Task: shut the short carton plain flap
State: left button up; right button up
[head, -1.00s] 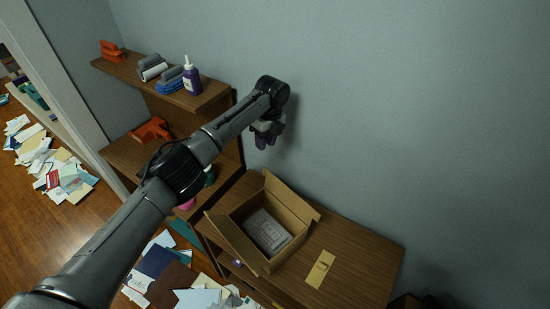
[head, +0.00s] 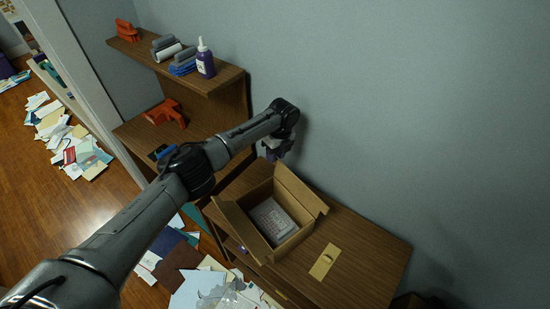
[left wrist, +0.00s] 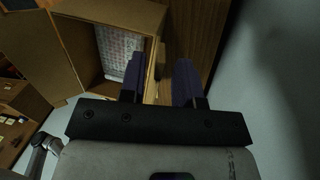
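The open cardboard carton (head: 290,243) sits on the wooden cabinet, with a printed white stack (head: 270,221) inside. One long flap (head: 300,189) stands up at the wall side and another (head: 240,232) leans outward at the front left. I cannot tell which flap is the short plain one. My left gripper (head: 272,150) is above the carton's far left corner, partly hidden by its arm. In the left wrist view its two purple fingers (left wrist: 160,82) are apart, close over a carton edge (left wrist: 154,66); contact is unclear. My right gripper is not in view.
Papers (head: 186,266) litter the floor. The grey wall is close behind.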

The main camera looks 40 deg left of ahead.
pick_arm(q)
jog(key=shift+s+f, duration=0.1)
jog(key=shift+f, duration=0.7)
grip_shut()
